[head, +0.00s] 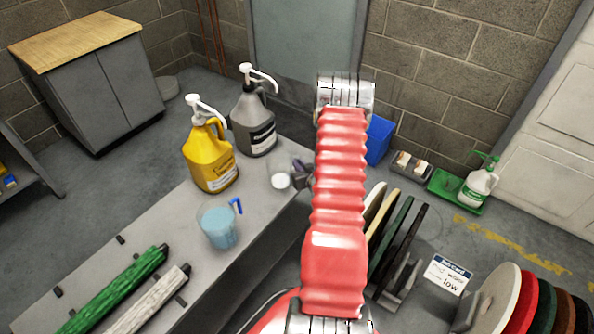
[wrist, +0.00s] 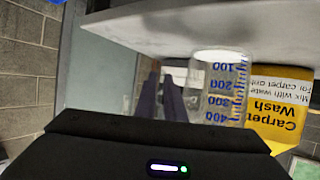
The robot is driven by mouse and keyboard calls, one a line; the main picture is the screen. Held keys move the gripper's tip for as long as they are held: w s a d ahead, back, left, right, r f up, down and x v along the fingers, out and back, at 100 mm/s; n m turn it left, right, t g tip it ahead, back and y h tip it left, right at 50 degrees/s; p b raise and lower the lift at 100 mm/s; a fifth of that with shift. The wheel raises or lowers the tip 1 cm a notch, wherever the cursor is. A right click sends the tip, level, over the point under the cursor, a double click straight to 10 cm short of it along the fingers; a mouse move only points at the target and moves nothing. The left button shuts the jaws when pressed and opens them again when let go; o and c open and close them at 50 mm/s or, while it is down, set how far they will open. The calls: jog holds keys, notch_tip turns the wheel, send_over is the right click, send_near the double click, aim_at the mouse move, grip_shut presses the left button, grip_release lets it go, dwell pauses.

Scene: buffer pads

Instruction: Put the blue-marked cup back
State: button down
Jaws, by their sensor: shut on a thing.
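The clear cup with blue markings (wrist: 222,90) shows upside down in the wrist view, with blue numbers down its side. In the head view the clear cup (head: 280,180) is at the bench's right end, with something white at its bottom. My gripper (head: 300,176) is beside its right side. In the wrist view the dark fingers of my gripper (wrist: 160,97) are shut on the cup's side, probably its handle; the exact grip is unclear. Whether the cup's base touches the bench I cannot tell.
On the grey bench (head: 120,283) stand a yellow jug (head: 210,160), a grey jug (head: 252,125) and a blue-tinted jug (head: 218,228) with a blue handle. Green (head: 115,290) and white (head: 150,302) rollers lie at the near left. Upright pads (head: 400,235) stand right of my arm.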

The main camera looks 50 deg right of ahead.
jog(key=shift+f, duration=1.15)
jog(key=shift+f, duration=0.1)
jog(key=c, duration=1.8)
grip_release()
jog(key=shift+c, duration=0.2)
jog(key=v, duration=1.2)
jog(key=shift+a, duration=0.1)
